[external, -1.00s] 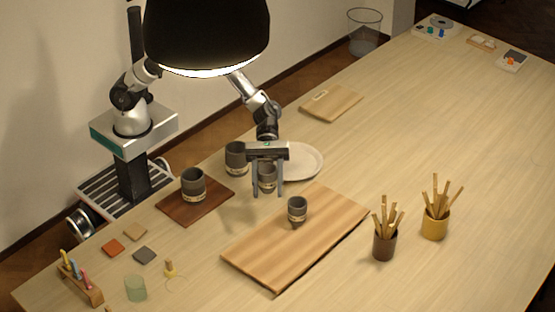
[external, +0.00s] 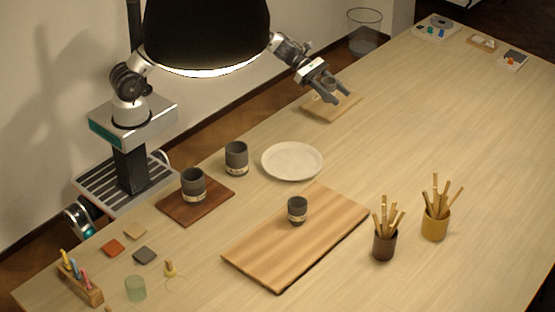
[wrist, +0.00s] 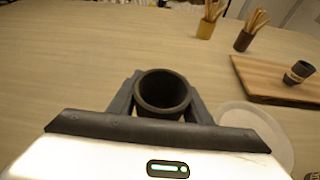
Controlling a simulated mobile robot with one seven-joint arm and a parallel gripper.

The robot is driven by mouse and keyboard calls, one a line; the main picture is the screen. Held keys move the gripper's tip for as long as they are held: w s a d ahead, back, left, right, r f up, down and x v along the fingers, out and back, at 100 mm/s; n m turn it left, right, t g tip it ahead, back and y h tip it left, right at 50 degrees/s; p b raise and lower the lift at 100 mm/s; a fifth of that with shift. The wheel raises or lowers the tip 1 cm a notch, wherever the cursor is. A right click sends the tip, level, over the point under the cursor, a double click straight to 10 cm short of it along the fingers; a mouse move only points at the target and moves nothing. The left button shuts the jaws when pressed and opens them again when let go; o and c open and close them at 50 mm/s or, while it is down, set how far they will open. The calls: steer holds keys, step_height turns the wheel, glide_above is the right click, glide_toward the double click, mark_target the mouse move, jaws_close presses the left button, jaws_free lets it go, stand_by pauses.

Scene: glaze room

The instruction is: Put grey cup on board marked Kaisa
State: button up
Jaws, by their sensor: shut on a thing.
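A grey cup (wrist: 163,92) is between the fingers of my gripper (wrist: 162,104), its open mouth facing the wrist camera. In the external view my gripper (external: 331,98) is shut on this cup (external: 328,84), over a small light wooden board (external: 346,104) at the far edge of the table. I cannot tell whether the cup touches the board. The gripper partly hides the board, and no writing on it is readable. Other grey cups stand on the dark board (external: 218,207), on the bare table (external: 236,158) and on the large board (external: 297,210).
A pale round plate (external: 292,161) lies in front of the small board. The large striped board (external: 270,260) lies nearer. Two pots of sticks, dark (external: 384,246) and yellow (external: 435,225), stand at right. A lamp shade (external: 207,35) hangs above.

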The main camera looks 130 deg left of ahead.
mark_target(315, 106)
steer(key=s+a+n+y, duration=0.3)
steer(key=s+a, duration=0.7)
steer(key=a, duration=0.1)
steer(key=shift+g, duration=0.4)
steer(key=f, duration=0.5)
steer(key=shift+s+a+p, duration=0.15)
steer(key=shift+s+p, duration=0.15)
steer(key=shift+s, duration=0.05)
steer(key=shift+f, duration=2.45)
steer(key=o, duration=0.7)
steer(key=shift+f, duration=0.1)
steer(key=o, duration=0.4)
steer(key=shift+o, duration=0.2)
